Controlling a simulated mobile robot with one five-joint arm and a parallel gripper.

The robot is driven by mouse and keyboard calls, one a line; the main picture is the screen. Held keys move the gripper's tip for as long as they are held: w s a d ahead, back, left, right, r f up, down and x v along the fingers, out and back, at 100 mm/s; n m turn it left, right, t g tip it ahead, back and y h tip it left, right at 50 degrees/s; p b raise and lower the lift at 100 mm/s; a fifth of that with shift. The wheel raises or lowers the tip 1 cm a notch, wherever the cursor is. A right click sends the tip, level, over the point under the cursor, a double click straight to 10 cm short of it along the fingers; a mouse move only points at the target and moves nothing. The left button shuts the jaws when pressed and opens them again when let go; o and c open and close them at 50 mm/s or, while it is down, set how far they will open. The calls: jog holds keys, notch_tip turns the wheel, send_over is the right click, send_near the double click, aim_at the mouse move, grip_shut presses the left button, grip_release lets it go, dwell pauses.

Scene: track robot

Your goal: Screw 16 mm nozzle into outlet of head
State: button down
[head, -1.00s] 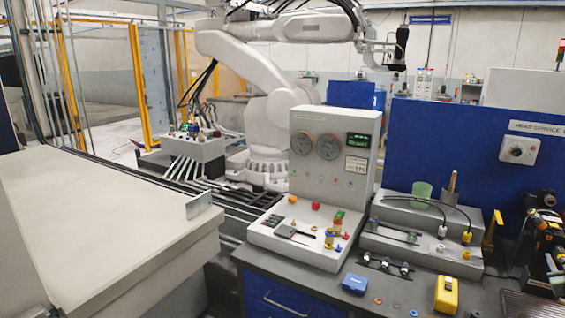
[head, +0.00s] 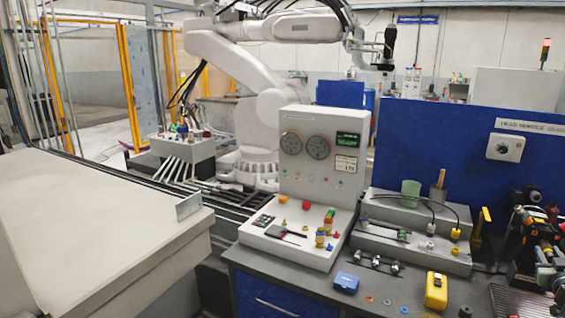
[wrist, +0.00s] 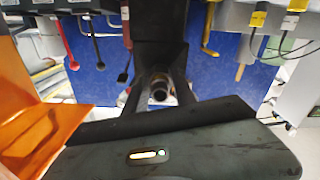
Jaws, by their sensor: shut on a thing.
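My gripper (wrist: 159,88) is shut on a small dark round piece (wrist: 158,93), which looks like the nozzle, in the wrist view. The piece's ring-like end shows between the two dark fingers; its size cannot be read. My gripper cannot be made out in the head view. A dark head-like assembly with orange parts (head: 545,242) stands at the right edge of the head view, cut off by the frame. I cannot tell which part is the outlet, nor see the nozzle touching it.
A blue panel (head: 440,150) with a "head service" sign stands behind the bench (head: 400,290). A grey gauge console (head: 315,170), a yellow box (head: 436,290) and a blue box (head: 346,282) stand on the bench. A large white robot arm (head: 215,50) is behind. A pale table (head: 90,225) fills the left.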

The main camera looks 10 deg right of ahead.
jog(key=m, duration=0.8)
jog(key=shift+m, duration=0.6)
jog(key=m, duration=1.2)
